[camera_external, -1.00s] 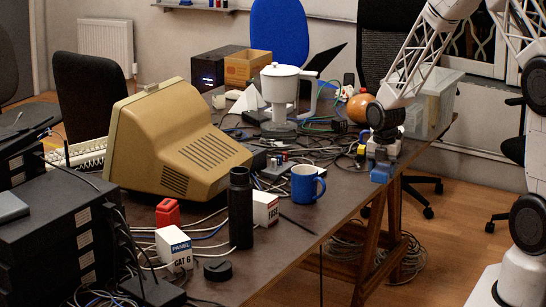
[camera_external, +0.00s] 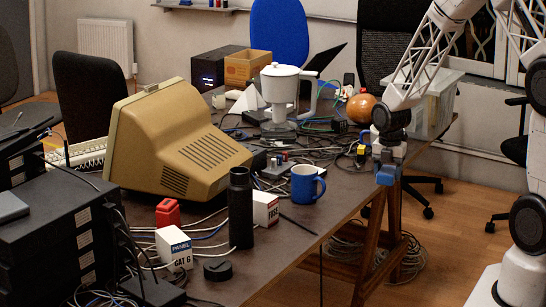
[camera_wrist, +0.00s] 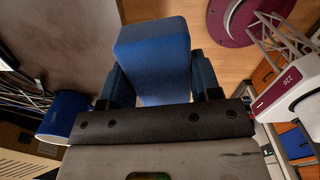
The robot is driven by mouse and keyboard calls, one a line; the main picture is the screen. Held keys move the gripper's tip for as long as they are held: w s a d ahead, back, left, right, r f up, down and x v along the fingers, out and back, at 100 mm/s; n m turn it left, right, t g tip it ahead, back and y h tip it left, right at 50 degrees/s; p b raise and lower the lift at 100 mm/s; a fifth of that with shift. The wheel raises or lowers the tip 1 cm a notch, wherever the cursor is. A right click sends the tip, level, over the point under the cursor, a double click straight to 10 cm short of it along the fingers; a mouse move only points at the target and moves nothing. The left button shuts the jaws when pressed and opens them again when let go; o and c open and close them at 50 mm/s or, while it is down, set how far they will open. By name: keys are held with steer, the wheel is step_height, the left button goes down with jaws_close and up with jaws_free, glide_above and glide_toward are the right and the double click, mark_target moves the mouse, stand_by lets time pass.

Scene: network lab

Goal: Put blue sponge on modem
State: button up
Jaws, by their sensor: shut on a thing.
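My gripper (camera_external: 387,170) is at the right edge of the table, above and just beyond the edge. It is shut on the blue sponge (camera_wrist: 152,48), which shows as a long blue block between the two fingers in the wrist view. In the external view only a small blue patch shows at the gripper's end, and I cannot clearly separate sponge from fingers. The modem is not clearly identifiable. A low grey box (camera_external: 273,176) among cables left of the blue mug and a black box (camera_external: 150,291) at the front left are possible candidates.
A blue mug (camera_external: 306,184), a black bottle (camera_external: 240,208) and a beige monitor (camera_external: 180,140) stand left of my gripper. A white jug (camera_external: 280,88) and an orange round object (camera_external: 361,108) stand farther back. Cables cover much of the tabletop; its front right strip (camera_external: 340,195) is mostly bare.

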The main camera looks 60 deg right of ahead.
mark_target(388, 170)
stand_by(0.4)
step_height(388, 170, up, 21)
steer(key=w+a+n, duration=0.2)
steer(key=w+a, duration=0.3)
steer(key=a, duration=0.4)
steer(key=w+a+n, duration=0.1)
steer(key=w+a, duration=0.3)
steer(key=a, duration=0.6)
steer(key=w+a+n, duration=0.2)
steer(key=w+a, duration=0.3)
steer(key=a, duration=0.4)
steer(key=s+a+n, duration=0.2)
steer(key=a+n, duration=0.1)
steer(key=a, duration=1.9)
steer(key=s+a+n, duration=0.3)
steer(key=a+n, duration=0.1)
steer(key=a, duration=1.8)
step_height(388, 170, down, 18)
steer(key=shift+w+a+r, duration=0.15)
steer(key=shift+r, duration=0.1)
steer(key=shift+w, duration=0.1)
